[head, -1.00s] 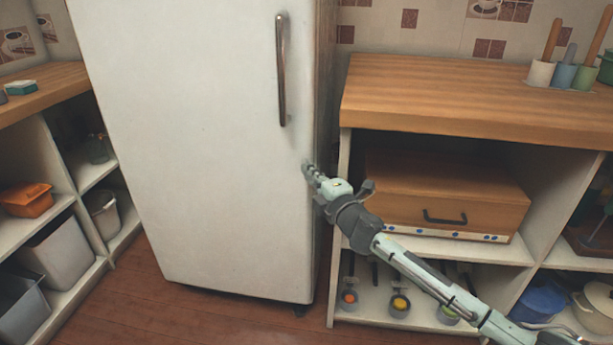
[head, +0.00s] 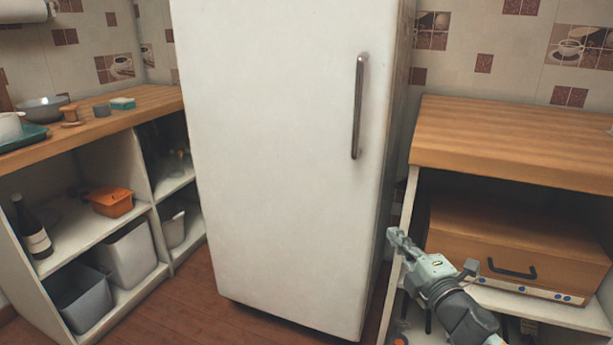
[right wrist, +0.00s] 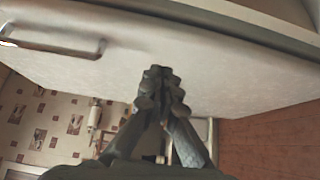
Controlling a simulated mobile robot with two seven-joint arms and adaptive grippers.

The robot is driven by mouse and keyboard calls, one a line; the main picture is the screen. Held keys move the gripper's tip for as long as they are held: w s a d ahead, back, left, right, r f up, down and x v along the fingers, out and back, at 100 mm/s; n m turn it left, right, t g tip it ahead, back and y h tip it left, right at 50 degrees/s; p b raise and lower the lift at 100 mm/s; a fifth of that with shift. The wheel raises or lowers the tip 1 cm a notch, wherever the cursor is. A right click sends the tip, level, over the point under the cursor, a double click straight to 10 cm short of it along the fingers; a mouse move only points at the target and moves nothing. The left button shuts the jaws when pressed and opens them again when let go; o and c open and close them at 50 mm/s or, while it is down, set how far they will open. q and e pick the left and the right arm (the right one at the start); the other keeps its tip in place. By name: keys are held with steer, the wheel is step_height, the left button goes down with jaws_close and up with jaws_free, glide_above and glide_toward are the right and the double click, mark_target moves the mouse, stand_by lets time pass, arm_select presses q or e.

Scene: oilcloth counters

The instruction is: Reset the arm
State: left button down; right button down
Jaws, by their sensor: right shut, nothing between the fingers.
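My right gripper (head: 397,240) is at the lower right of the head view, in front of the gap between the white fridge (head: 275,160) and the right shelf unit. Its fingers are together and hold nothing. In the right wrist view the closed fingers (right wrist: 160,85) point toward the white fridge door (right wrist: 220,75), and I cannot tell whether they touch it. The fridge door is closed, with its upright metal handle (head: 357,106) above and left of the gripper. The handle also shows in the right wrist view (right wrist: 55,45). My left gripper is not in view.
The right shelf unit holds a brown box-shaped oven (head: 510,250) under a wooden counter (head: 510,140). The left unit holds an orange pot (head: 111,201), grey bins (head: 128,255) and a dark bottle (head: 33,232). Wooden floor (head: 190,310) shows between the left unit and the fridge.

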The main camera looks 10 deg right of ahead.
steer(key=s+d+f+m+g+h, duration=0.15)
steer(key=s+f+m+g, duration=0.35)
steer(key=f, duration=0.5)
steer(key=s+d+f+m+g+h, duration=0.1)
steer(key=s+f+m+g+h, duration=0.2)
steer(key=s+f+m, duration=0.5)
arm_select(q)
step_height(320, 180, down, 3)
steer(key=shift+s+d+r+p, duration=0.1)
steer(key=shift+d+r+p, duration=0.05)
steer(key=shift+p, duration=0.35)
arm_select(e)
steer(key=s+a+f+m+g+y, duration=0.1)
steer(key=s+a+f+m+g, duration=0.1)
steer(key=s+f, duration=0.4)
steer(key=s+a+f+m+g+y, duration=0.1)
steer(key=s+a+f+g, duration=0.3)
steer(key=s, duration=0.5)
steer(key=shift+a+f+m+g, duration=0.25)
steer(key=shift+f+m+g, duration=0.15)
steer(key=shift+f, duration=0.5)
